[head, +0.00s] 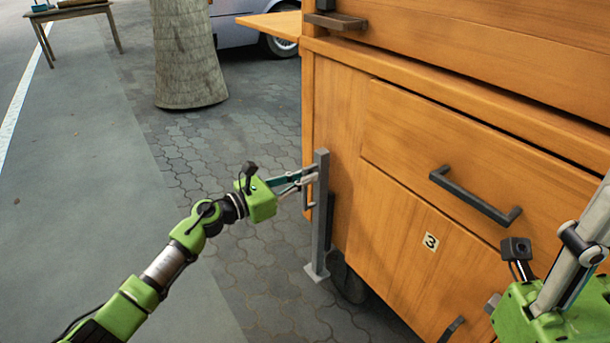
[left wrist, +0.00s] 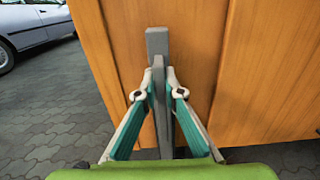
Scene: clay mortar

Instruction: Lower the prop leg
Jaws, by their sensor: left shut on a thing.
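The prop leg (head: 321,225) is an upright grey metal bar at the front left corner of the wooden cart (head: 345,130). It has a flat foot plate at its lower end; I cannot tell whether the plate touches the paving. A small grey handle (head: 307,197) sits on the leg's side. My left gripper (head: 309,179) is shut on this handle, near the upper part of the leg. In the left wrist view, the fingers (left wrist: 159,88) close from both sides on the grey handle, with the leg (left wrist: 157,42) behind it. My right gripper's fingers do not show clearly at the lower right.
The cart has dark drawer handles (head: 475,197) and a label "3" (head: 431,242). A dark wheel (head: 345,279) is under it beside the leg. A tree trunk (head: 188,55), a parked car (head: 235,25) and a small table (head: 70,14) stand farther back. Paving left of the leg is clear.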

